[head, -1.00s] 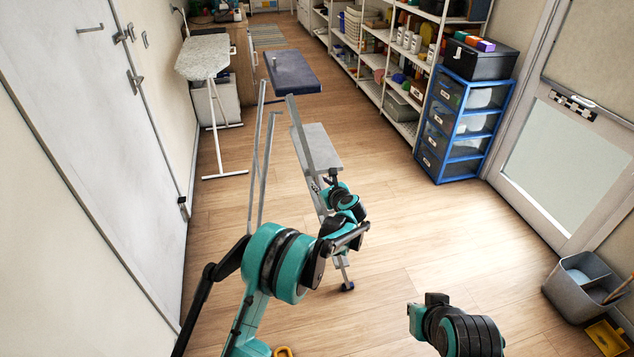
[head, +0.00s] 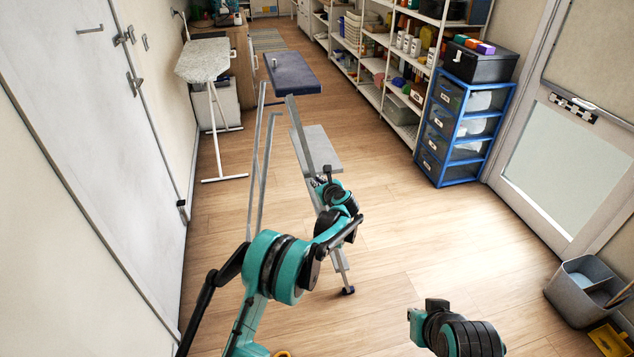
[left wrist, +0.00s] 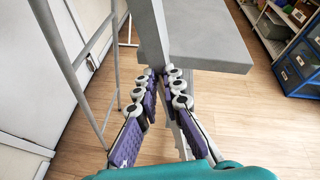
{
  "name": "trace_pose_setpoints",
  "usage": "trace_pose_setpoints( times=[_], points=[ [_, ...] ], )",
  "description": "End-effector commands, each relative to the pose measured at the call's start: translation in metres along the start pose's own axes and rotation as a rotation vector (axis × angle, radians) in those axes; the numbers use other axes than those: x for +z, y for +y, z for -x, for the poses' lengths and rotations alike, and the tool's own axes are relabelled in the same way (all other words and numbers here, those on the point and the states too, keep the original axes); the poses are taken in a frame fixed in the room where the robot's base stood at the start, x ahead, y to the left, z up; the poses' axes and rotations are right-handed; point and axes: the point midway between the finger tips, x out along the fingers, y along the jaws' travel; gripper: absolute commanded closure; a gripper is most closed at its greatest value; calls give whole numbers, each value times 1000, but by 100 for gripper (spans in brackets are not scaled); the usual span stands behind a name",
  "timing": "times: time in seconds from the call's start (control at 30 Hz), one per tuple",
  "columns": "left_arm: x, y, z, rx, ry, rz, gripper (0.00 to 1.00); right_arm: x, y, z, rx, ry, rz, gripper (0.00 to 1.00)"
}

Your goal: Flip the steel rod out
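A folding grey metal frame with a flat grey step (head: 318,148) stands on the floor ahead of me. A straight grey bar (head: 299,130), which I take for the steel rod, rises along the step's left side. It also shows at the top of the left wrist view (left wrist: 149,30). My left gripper (head: 317,183) is at this bar, low down near the step. In the left wrist view its purple-padded fingers (left wrist: 160,76) converge with their tips on either side of the bar. Whether they press on it is unclear.
Two thin grey legs (head: 265,165) of the frame stand to the left. A blue drawer unit (head: 463,125) and shelves line the right. Floor to the right of the frame is clear.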

Motion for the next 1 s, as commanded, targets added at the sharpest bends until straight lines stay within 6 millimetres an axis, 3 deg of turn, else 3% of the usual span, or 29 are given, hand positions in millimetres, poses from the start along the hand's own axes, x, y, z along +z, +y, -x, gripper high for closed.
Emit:
trace_pose_setpoints(
  times=[0.37, 0.7, 1.0],
  points=[
    [-5, 1, 3, -5, -59, 9, 100, 6, 0, -8, 0, 0, 0, 100],
    [-21, 5, 15, -20, -286, 51, 100, 22, 0, -30, 0, 0, 0, 100],
    [-32, 7, 24, -33, -485, 89, 100, 23, 0, -33, 0, 0, 0, 100]
  ],
)
